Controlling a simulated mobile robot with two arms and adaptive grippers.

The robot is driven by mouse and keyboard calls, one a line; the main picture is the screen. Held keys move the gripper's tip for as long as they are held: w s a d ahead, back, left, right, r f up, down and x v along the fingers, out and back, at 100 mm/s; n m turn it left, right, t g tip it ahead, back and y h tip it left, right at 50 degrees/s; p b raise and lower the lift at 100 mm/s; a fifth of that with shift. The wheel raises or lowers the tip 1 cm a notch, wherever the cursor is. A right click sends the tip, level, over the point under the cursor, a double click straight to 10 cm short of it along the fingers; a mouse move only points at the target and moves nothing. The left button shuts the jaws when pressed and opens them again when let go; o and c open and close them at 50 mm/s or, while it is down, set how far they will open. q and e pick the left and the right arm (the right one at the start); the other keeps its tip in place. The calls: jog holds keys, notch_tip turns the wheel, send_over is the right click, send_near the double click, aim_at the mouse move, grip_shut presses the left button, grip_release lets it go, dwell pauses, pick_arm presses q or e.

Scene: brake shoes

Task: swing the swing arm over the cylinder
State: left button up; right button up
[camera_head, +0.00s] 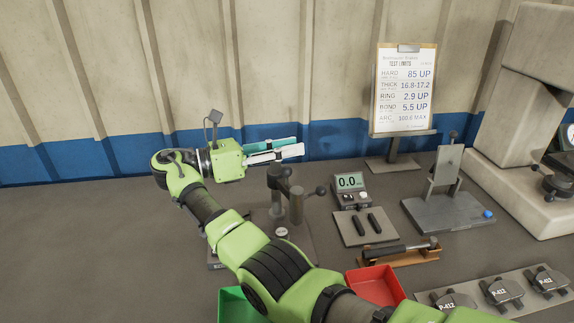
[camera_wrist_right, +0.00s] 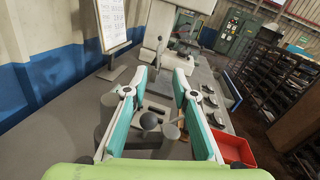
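The dark grey fixture stands on the bench in the middle of the head view, partly behind my right arm. It has an upright post (camera_head: 276,198), a short swing arm (camera_head: 284,181) near its top, and a dark ball knob (camera_head: 321,190) out to the right. A grey cylinder (camera_head: 296,207) stands beside the post. Whether the arm lies over the cylinder is unclear. My right gripper (camera_head: 300,146) is above and behind the fixture, fingers pointing right. In the wrist view, its fingers (camera_wrist_right: 160,75) are wide apart and empty, with the knob (camera_wrist_right: 149,120) between them in the picture. My left gripper is out of view.
A digital gauge (camera_head: 349,184) stands right of the fixture, with a grey stand (camera_head: 444,210) farther right. A red bin (camera_head: 374,283) and a green bin (camera_head: 236,306) are at the front. A limits board (camera_head: 403,90) stands behind. The left bench is clear.

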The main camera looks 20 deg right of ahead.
jog(key=shift+r, duration=1.6)
